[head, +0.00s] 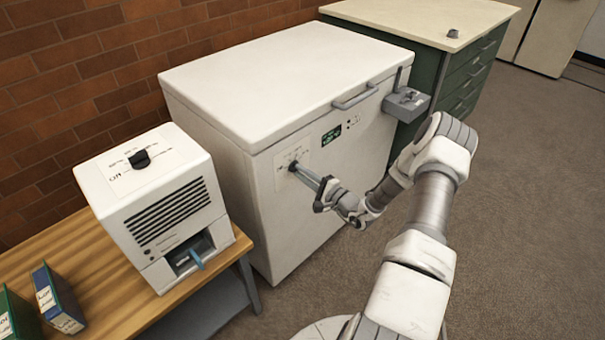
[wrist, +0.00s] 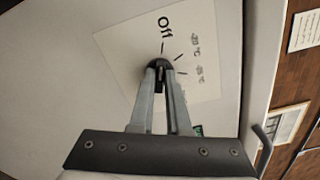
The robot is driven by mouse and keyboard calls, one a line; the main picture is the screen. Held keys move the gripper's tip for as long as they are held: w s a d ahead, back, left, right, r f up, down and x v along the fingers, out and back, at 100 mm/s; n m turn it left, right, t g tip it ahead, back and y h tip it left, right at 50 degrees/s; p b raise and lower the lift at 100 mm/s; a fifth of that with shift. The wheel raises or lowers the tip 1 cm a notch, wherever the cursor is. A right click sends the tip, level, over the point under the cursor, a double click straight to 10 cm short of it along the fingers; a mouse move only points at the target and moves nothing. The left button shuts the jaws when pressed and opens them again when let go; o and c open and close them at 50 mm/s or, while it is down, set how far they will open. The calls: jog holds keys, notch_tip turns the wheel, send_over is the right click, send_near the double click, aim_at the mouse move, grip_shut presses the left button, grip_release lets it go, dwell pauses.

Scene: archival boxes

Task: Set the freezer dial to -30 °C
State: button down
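The white chest freezer (head: 330,190) stands in the middle of the head view, lid closed. Its round black dial (wrist: 159,64) sits on a white label plate (wrist: 195,60) on the front. The plate reads "Off" with tick marks and smaller temperature labels too blurred to read surely. The dial's raised bar looks roughly in line with the "Off" tick, but the fingers partly hide it. My gripper (wrist: 161,76) has its two fingertips closed in on either side of the bar, seemingly touching it. In the head view my gripper (head: 296,169) reaches the freezer front and hides most of the dial.
A small green display (head: 331,135), a lid handle (head: 356,97) and a grey latch box (head: 406,102) are on the freezer. A white device with its own black knob (head: 140,159) stands on a wooden table (head: 100,285) at left. Open floor (head: 520,210) lies at right.

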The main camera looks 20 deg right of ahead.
jog(key=shift+m, duration=0.3)
jog(key=m+p, duration=0.1)
jog(key=m, duration=0.7)
jog(key=m+p, duration=0.1)
jog(key=m, duration=0.8)
jog(key=m+p, duration=0.2)
jog(key=m, duration=0.7)
jog(key=shift+w+d, duration=0.1)
jog(key=shift+d, duration=0.25)
jog(key=shift+f, duration=0.1)
dwell(0.5)
jog(key=c, duration=0.9)
grip_release()
jog(key=shift+m, duration=0.3)
jog(key=p+v, duration=0.2)
jog(key=v, duration=1.5)
jog(key=shift+s+d, duration=0.1)
jog(key=shift+s, duration=0.1)
